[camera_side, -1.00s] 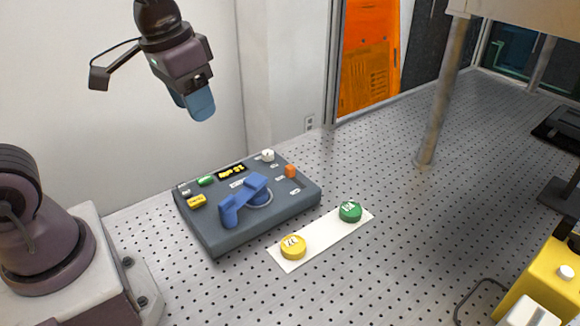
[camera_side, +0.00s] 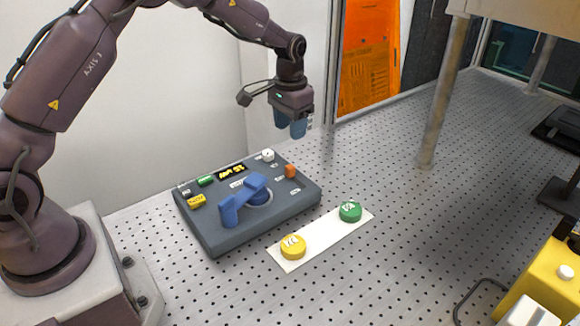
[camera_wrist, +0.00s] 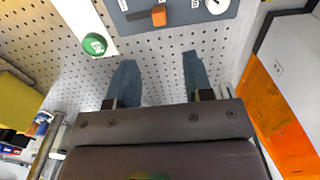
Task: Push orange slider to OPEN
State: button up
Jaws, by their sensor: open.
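The orange slider (camera_side: 290,171) is a small block near the right edge of the dark grey panel (camera_side: 225,238). It also shows in the wrist view (camera_wrist: 159,15), on a dark slot near the panel's edge. My gripper (camera_side: 291,130) hangs in the air above and behind the slider, pointing down and apart from it. In the wrist view its two blue fingers (camera_wrist: 157,78) are spread with nothing between them. Labels beside the slider are too small to read.
The panel also carries a blue lever (camera_side: 240,203), a white knob (camera_side: 268,155), and green (camera_side: 205,181) and yellow (camera_side: 197,201) buttons. A white strip (camera_side: 322,238) in front holds a yellow disc (camera_side: 293,247) and a green disc (camera_side: 350,211). A metal post (camera_side: 437,110) stands at right.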

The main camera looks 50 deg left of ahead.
aim_at(290, 166)
notch_tip(290, 166, down, 12)
jog(key=shift+r, duration=0.15)
dwell(0.3)
